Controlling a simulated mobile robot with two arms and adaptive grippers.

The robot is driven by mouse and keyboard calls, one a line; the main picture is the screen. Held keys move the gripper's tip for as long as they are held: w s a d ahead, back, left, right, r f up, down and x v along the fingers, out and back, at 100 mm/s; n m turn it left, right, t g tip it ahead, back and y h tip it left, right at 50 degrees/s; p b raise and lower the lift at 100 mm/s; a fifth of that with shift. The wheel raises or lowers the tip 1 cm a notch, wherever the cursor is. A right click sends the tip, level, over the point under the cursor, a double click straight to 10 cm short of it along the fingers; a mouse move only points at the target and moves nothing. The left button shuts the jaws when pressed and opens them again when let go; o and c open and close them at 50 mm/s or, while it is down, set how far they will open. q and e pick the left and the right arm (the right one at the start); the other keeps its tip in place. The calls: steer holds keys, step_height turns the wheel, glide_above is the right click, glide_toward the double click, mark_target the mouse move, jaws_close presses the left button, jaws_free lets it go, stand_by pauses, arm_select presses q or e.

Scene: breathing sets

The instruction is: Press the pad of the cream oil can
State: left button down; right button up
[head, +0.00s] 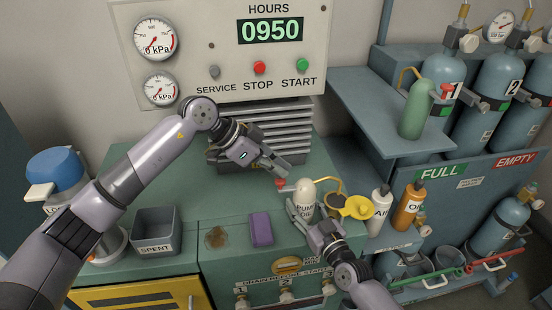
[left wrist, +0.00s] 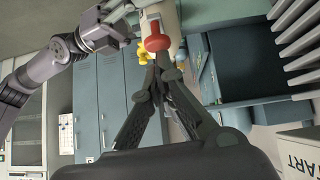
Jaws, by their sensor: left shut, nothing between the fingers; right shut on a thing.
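The cream oil can (head: 304,190), labelled PUMP OIL, stands near the front right of the green bench with its red pad (head: 281,183) on its left side. The red pad also shows in the left wrist view (left wrist: 155,38). My left gripper (head: 284,172) is shut and empty, its tips close to the pad; I cannot tell whether they touch it. The left wrist view shows its closed fingertips (left wrist: 158,72) just below the pad. My right gripper (head: 297,211) is shut on the lower part of the cream oil can, partly hiding its label.
A yellow funnel (head: 356,207) is right of the can, by white and amber bottles (head: 408,208). A green oil can (head: 413,112) stands on the shelf. A purple block (head: 261,229), a brown lump (head: 216,238) and the SPENT bin (head: 155,230) are to the left.

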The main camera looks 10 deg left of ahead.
arm_select(q)
steer(key=shift+f, duration=0.1)
steer(key=shift+f, duration=0.9)
steer(key=shift+s+f, duration=0.15)
steer(key=shift+f, duration=0.25)
steer(key=s+a+r, duration=0.1)
steer(key=a+r, duration=0.5)
steer(key=r, duration=0.6)
steer(key=shift+s+a, duration=0.2)
steer(key=shift+a, duration=0.15)
